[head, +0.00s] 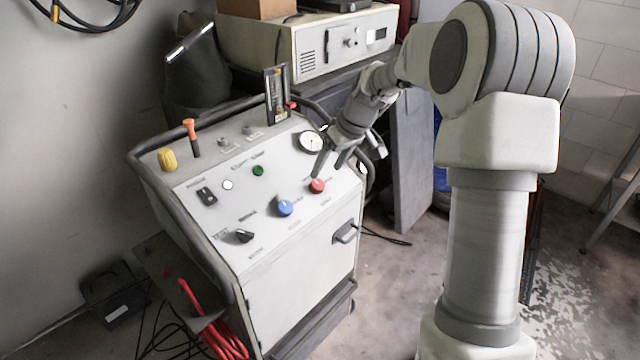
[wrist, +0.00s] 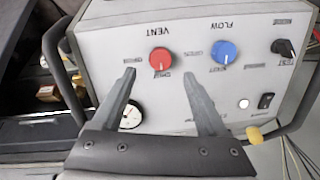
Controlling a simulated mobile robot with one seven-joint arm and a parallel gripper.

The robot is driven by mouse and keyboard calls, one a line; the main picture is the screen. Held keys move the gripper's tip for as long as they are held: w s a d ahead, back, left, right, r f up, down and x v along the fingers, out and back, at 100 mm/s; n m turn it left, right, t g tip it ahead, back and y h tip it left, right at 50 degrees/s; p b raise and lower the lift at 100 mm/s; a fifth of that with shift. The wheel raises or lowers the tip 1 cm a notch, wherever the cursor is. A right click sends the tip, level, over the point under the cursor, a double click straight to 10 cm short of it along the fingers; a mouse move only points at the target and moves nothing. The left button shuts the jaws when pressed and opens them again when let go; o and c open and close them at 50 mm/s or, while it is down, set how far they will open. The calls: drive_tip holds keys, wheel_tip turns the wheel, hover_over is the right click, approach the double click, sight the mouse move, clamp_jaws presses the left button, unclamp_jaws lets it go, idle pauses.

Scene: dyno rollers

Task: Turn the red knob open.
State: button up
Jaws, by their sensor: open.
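The red knob (head: 317,185) sits on the right side of the white sloped panel (head: 300,235) of a cart. In the wrist view the red knob (wrist: 160,60) shows upside-down lettering "VENT" above it and carries a white pointer mark. My gripper (head: 331,169) is open, just above the red knob. In the wrist view, my gripper (wrist: 159,72) has its two fingers spread with the knob seen between and slightly beyond the tips. Nothing is held. I cannot tell exactly how far the tips are from the panel.
A blue knob (head: 285,208) is left of the red knob. A round gauge (head: 311,142) lies behind it. A black selector (head: 243,236), a switch (head: 207,196), a yellow knob (head: 167,160) and an orange-topped lever (head: 190,132) are farther left. A grey tube rail edges the cart.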

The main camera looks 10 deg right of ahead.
sight(319, 183)
drive_tip(key=b+x, duration=0.1)
drive_tip(key=x, duration=0.5)
drive_tip(key=shift+f, duration=0.15)
drive_tip(key=shift+c, duration=0.2)
clamp_jaws()
